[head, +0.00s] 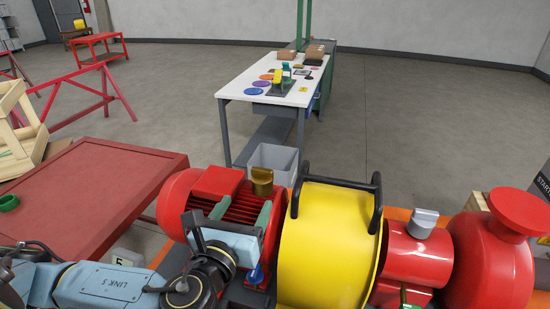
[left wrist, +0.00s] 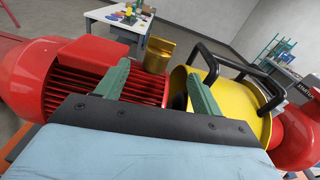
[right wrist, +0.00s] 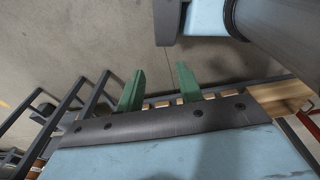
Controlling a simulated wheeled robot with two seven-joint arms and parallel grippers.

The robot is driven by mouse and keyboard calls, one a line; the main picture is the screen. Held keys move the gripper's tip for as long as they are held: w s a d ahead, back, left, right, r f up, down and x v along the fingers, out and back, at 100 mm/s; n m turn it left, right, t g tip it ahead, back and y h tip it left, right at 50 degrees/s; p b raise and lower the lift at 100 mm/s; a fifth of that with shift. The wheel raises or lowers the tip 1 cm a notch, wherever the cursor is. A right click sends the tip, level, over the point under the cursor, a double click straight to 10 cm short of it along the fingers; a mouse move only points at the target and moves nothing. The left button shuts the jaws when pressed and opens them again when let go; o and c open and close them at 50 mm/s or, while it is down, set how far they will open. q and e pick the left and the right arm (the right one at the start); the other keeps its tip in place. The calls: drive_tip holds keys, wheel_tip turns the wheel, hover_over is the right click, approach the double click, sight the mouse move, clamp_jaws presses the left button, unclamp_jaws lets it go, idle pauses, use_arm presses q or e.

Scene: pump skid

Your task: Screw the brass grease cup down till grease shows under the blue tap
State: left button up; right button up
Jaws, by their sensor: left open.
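The brass grease cup (head: 262,180) stands upright at the back of the pump skid, between the red finned motor (head: 232,200) and the yellow guard (head: 330,240). My left gripper (head: 243,208) is open over the motor, on the near side of the cup. In the left wrist view the cup (left wrist: 158,54) shows just beyond and between the open fingertips, apparently not gripped. A blue tap (head: 257,273) shows partly beside my left wrist; whether grease is under it cannot be seen. My right gripper (right wrist: 160,72) is open and empty, away from the cup, outside the head view.
The yellow guard has black handles (head: 378,205) standing up right of the cup. A grey-topped fitting (head: 422,222) and a red flanged casing (head: 490,255) are farther right. A red table (head: 90,190) is at left, a grey bin (head: 272,160) behind. Shelving (right wrist: 70,110) shows near my right gripper.

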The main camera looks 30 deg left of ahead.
sight(261, 171)
use_arm(q)
drive_tip(key=shift+m+t, duration=0.3)
drive_tip(key=shift+m, duration=0.2)
drive_tip(key=b+x, duration=0.2)
drive_tip(key=b, duration=0.1)
drive_tip(key=r+b+x, duration=0.1)
drive_tip(key=b+x, duration=0.2)
drive_tip(key=x, duration=0.7)
drive_tip(key=shift+r+p, duration=0.2)
drive_tip(key=shift+p, duration=0.1)
drive_tip(key=shift+w+a, duration=0.2)
drive_tip(key=shift+w, duration=0.4)
use_arm(e)
drive_tip(key=shift+s+a+f, duration=0.1)
drive_tip(key=shift+s+f, duration=0.1)
drive_tip(key=shift+f, duration=0.7)
drive_tip(key=shift+s+f, duration=0.2)
drive_tip(key=shift+f, duration=0.7)
drive_tip(key=shift+s+a+f, duration=0.1)
drive_tip(key=shift+s+f, duration=0.1)
drive_tip(key=shift+f, duration=0.7)
drive_tip(key=shift+d, duration=0.1)
use_arm(q)
drive_tip(key=c, duration=1)
